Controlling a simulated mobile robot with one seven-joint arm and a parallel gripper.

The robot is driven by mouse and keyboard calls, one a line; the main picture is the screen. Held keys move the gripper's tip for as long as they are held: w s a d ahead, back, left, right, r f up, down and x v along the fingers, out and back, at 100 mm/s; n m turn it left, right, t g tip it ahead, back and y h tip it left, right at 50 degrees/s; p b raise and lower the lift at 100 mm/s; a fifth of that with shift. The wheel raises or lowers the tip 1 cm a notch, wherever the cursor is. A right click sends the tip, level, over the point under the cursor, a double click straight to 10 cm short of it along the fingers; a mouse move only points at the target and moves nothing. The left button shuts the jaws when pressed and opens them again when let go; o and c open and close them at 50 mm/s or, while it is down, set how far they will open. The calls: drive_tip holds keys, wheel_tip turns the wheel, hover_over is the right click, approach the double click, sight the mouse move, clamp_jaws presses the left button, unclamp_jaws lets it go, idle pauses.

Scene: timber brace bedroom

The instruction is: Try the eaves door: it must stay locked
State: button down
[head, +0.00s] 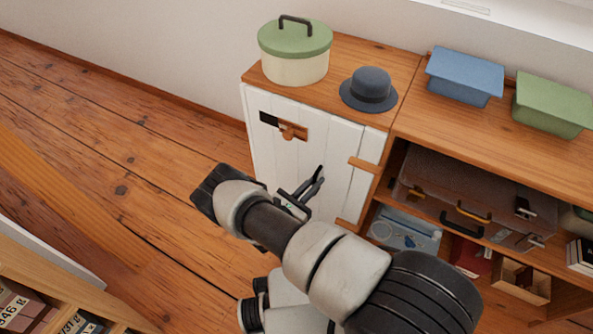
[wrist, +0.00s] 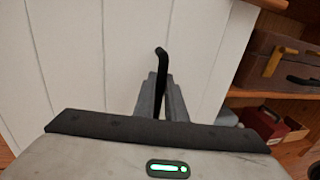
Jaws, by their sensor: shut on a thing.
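The white plank eaves door (head: 280,151) stands shut in the front of the low wooden cabinet. A wooden latch piece with a dark plate (head: 288,129) sits near its upper left. A dark handle (head: 320,173) is on the lower middle of the door; in the wrist view the black handle (wrist: 161,60) rises between my fingers. My gripper (head: 307,190) is shut on the handle, and it also shows in the wrist view (wrist: 162,98). The handle's lower part is hidden by the fingers.
A green-lidded tin (head: 295,60) and a dark hat (head: 369,90) stand on the cabinet top. Blue (head: 465,77) and green (head: 553,104) boxes stand right of them. Open shelves at right hold a brown suitcase (head: 450,185). The floor left of the door is clear.

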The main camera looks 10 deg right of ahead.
drive_tip(key=shift+w+d, duration=0.2)
drive_tip(key=shift+w, duration=0.05)
idle(0.5)
drive_tip(key=c, duration=1.8)
unclamp_jaws()
